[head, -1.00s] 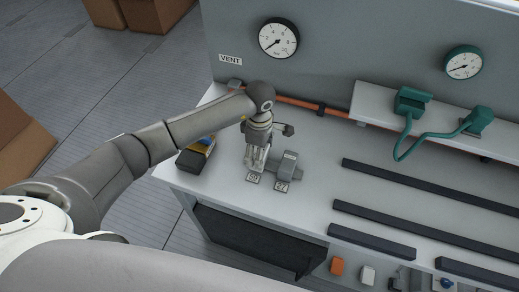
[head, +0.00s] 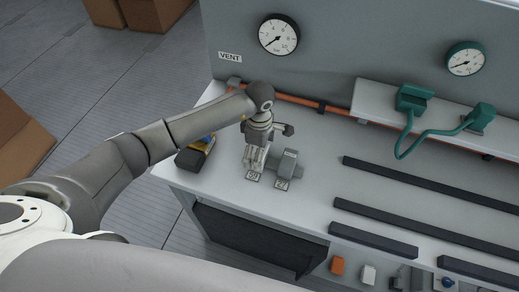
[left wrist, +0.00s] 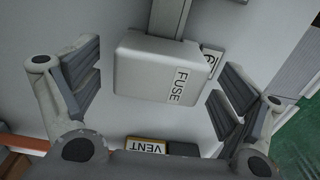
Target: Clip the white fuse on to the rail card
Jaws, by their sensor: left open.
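In the left wrist view the white fuse (left wrist: 160,68), a pale box lettered FUSE, sits between the two fingers of my left gripper (left wrist: 158,95). The fingers are spread, with a visible gap on each side of the box. A grey rail (left wrist: 169,18) runs from the box to the top edge of that view. In the head view my left gripper (head: 255,160) points down over the left part of the bench and covers what is between its fingers. A grey block (head: 288,162) stands just right of it. Small cards (head: 282,185) lie in front. My right gripper is not in view.
A dark block with yellow and blue parts (head: 196,153) lies left of the gripper. Dark strips (head: 425,215) lie on the bench to the right. A shelf (head: 380,100) with teal plugs and cable (head: 411,100) is at the back right. The bench between is clear.

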